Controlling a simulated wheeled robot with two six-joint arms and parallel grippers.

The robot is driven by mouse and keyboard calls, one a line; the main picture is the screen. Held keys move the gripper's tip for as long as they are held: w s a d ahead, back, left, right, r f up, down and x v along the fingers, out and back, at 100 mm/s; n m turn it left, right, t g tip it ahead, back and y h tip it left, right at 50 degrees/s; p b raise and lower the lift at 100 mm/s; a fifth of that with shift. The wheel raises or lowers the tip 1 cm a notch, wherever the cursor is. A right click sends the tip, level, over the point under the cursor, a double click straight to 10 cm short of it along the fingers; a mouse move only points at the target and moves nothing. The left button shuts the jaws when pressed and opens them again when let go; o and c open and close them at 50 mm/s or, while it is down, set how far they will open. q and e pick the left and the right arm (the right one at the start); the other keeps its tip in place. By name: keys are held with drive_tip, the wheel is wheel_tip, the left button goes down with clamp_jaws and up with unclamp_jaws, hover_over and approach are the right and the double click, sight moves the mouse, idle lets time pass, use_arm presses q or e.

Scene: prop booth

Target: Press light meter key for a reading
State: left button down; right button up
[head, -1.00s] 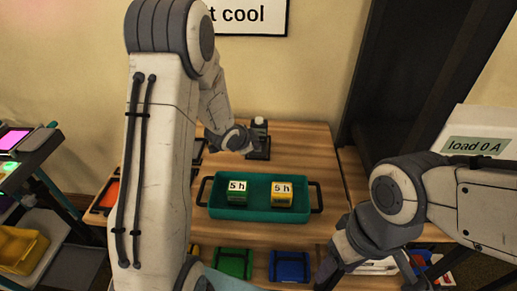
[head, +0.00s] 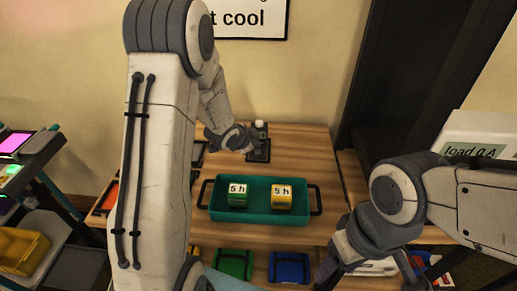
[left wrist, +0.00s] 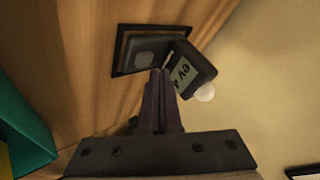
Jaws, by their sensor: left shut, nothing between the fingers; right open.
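The light meter (head: 259,150) is a small dark device with a white dome, standing at the back of the wooden table. In the left wrist view, its dark base (left wrist: 124,62) carries a grey rounded key (left wrist: 143,57). Its tilted head (left wrist: 196,70) has a pale display with "ev" and what looks like a 4. My left gripper (left wrist: 161,74) is shut and empty, its tips close to the base and head beside the key. I cannot tell whether they touch. In the head view its tips are hard to make out. My right gripper (head: 368,279) is open and empty at the table's front right.
A teal tray (head: 260,216) with two "5 h" blocks, one green (head: 238,195) and one yellow (head: 281,197), stands in front of the meter. Green (head: 233,264) and blue (head: 289,267) bins sit below the front edge. A wall rises behind the meter.

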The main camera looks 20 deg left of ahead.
sight(256, 152)
use_arm(q)
wheel_tip(256, 152, up, 5)
drive_tip(key=p, duration=0.4)
idle(0.3)
idle(0.5)
drive_tip(key=s+d+r+n+g, duration=0.1)
drive_tip(key=s+d+r+g, duration=0.1)
drive_tip(key=s+d+r, duration=0.35)
drive_tip(key=s+d+r+g, duration=0.1)
drive_tip(key=s+d, duration=0.3)
drive_tip(key=s, duration=0.6)
drive_tip(key=s+d+r+n+g, duration=0.1)
drive_tip(key=s+d+g, duration=0.2)
drive_tip(key=s, duration=0.7)
drive_tip(key=s+d+r+n+g, duration=0.1)
drive_tip(key=s+d+g, duration=0.2)
drive_tip(key=s+d, duration=0.3)
drive_tip(key=s, duration=0.4)
drive_tip(key=shift+r, duration=0.35)
